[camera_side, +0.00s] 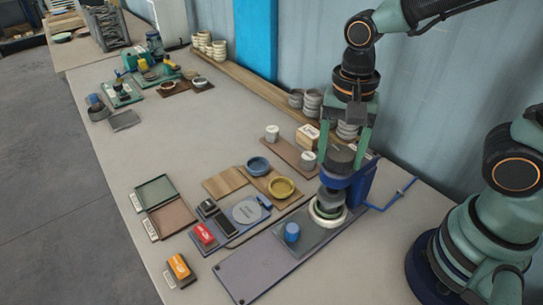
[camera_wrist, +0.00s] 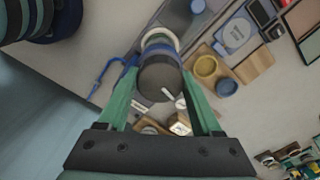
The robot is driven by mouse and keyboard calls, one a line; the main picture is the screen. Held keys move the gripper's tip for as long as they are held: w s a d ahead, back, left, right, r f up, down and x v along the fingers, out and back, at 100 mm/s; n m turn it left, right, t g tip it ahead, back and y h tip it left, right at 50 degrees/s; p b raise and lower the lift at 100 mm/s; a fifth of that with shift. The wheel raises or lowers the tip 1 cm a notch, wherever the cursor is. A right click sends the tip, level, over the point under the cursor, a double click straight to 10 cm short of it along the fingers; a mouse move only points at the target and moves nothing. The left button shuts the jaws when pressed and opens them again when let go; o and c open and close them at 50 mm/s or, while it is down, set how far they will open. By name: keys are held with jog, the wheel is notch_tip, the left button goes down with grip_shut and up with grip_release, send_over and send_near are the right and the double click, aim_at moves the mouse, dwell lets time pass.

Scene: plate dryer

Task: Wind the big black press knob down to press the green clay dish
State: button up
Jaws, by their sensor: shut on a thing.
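The big black press knob (camera_side: 341,158) sits on top of the blue press (camera_side: 361,187). My gripper (camera_side: 346,150) points down from above, its two green fingers on either side of the knob and shut on it. In the wrist view the dark round knob top, with a pale mark, shows between the fingers (camera_wrist: 161,82). Below the knob, a grey round press head stands over a pale round dish (camera_side: 316,214), which also shows as a pale rim in the wrist view (camera_wrist: 164,33). The head hides most of the dish, and I cannot tell whether they touch.
A blue cup (camera_side: 292,232) stands on the grey base plate (camera_side: 262,262) in front of the press. A yellow bowl (camera_side: 281,187) and a blue bowl (camera_side: 258,166) are left of it. A blue bar (camera_side: 396,194) sticks out right. Shelf cups stand behind.

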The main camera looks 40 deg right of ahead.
aim_at(343, 149)
dwell(0.3)
jog(key=o, duration=1.4)
notch_tip(343, 149, up, 12)
jog(key=shift+r, duration=0.1)
jog(key=d+f+n+t, duration=0.1)
jog(key=d+n+t, duration=0.1)
jog(key=n, duration=0.1)
jog(key=w+d+f+n+t, duration=0.1)
jog(key=d+n, duration=0.2)
jog(key=n, duration=0.1)
jog(key=w+d+f+n+t, duration=0.1)
jog(key=d+n+t, duration=0.1)
jog(key=d+n, duration=0.1)
jog(key=shift+w+f+n+t, duration=0.1)
jog(key=shift+w+n+t, duration=0.2)
jog(key=shift+n, duration=0.3)
